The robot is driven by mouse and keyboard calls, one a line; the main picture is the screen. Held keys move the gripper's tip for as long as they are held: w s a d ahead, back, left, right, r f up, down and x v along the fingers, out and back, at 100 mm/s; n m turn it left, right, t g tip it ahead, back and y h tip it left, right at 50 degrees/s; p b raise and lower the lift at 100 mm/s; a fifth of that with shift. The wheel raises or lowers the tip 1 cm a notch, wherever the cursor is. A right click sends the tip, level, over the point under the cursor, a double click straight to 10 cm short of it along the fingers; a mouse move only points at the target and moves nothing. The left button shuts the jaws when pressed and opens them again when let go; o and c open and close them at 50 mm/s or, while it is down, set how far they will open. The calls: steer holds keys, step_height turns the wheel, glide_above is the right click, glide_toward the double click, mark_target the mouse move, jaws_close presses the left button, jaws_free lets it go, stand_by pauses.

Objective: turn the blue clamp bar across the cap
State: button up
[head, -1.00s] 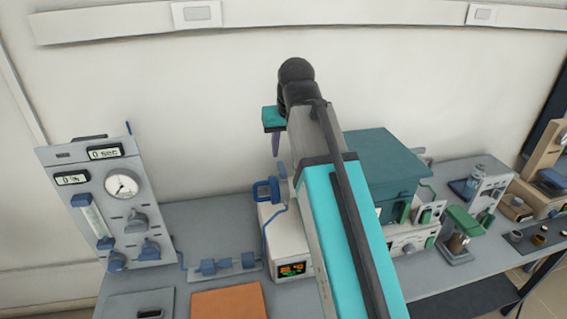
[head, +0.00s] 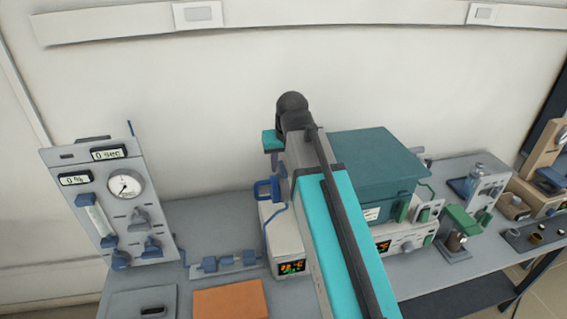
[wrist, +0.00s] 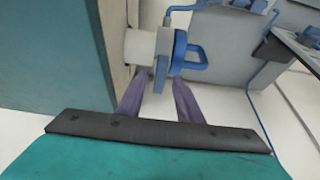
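The blue clamp bar (wrist: 162,72) shows in the wrist view, upright against the pale round cap (wrist: 141,46) on the end of a tube. A blue loop handle (wrist: 191,58) juts out to its right. In the head view the blue clamp (head: 266,189) is left of my arm. My gripper (wrist: 160,78) is open, its two purple fingers pointing toward the clamp. The fingertips appear on either side of the bar's lower end; I cannot tell whether they touch it. In the head view the teal gripper body is just above the clamp, its fingers mostly hidden.
A teal furnace (head: 373,171) stands right of the clamp, behind my arm. A grey gauge panel (head: 117,205) stands at the left. A blue tube (head: 265,233) runs down from the clamp to blue fittings (head: 226,262). An orange mat (head: 230,301) lies in front.

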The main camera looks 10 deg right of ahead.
steer(key=shift+f, duration=0.2)
jaws_close()
